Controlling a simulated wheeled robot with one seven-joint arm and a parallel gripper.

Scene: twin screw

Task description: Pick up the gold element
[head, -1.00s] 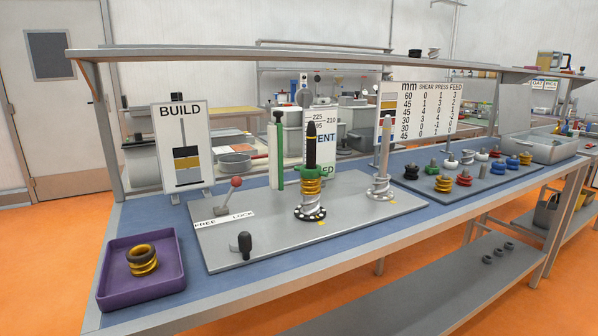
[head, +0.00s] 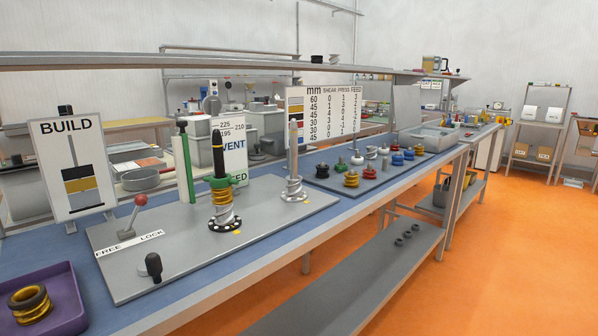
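A gold coiled element with a dark top (head: 29,301) sits in the purple tray (head: 66,318) at the lower left of the head view. Another gold coiled element (head: 224,206) is around the dark-tipped shaft (head: 217,150) on the grey plate, below a green collar (head: 219,183). On the dark board farther right stand several small elements; one near its front edge looks gold (head: 351,179). My gripper is not in view.
A BUILD sign (head: 66,150) stands at left. Orange floor (head: 500,240) is clear at right.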

